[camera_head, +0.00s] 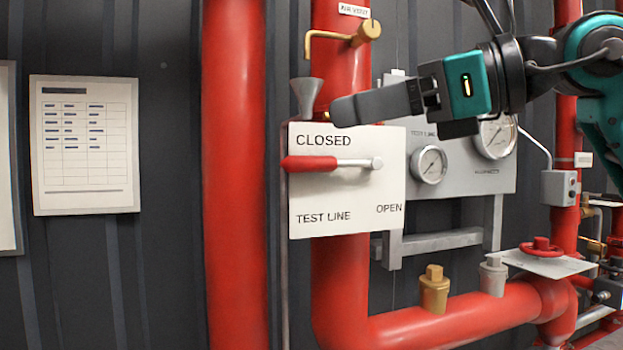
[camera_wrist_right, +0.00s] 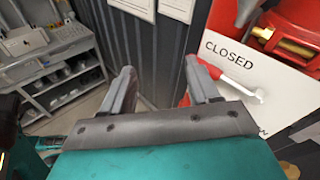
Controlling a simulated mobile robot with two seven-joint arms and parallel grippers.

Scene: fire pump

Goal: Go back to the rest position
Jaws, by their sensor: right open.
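My right gripper (camera_head: 350,108) reaches in from the right in the head view, in front of the red riser pipe and just above the white test line plate (camera_head: 345,200). In the right wrist view its two fingers (camera_wrist_right: 158,88) are apart with nothing between them. The red-handled test line lever (camera_head: 330,163) lies level across the plate, below the CLOSED label, with its red grip to the left. The lever also shows in the right wrist view (camera_wrist_right: 232,82), to the right of the fingers and apart from them.
Close by are a brass air vent valve (camera_head: 366,31), a grey funnel (camera_head: 306,95) and a gauge panel (camera_head: 470,165). A tall red pipe (camera_head: 234,180) stands left of the plate. A paper chart (camera_head: 84,145) hangs on the dark wall. A grey shelf unit (camera_wrist_right: 60,65) stands at the left.

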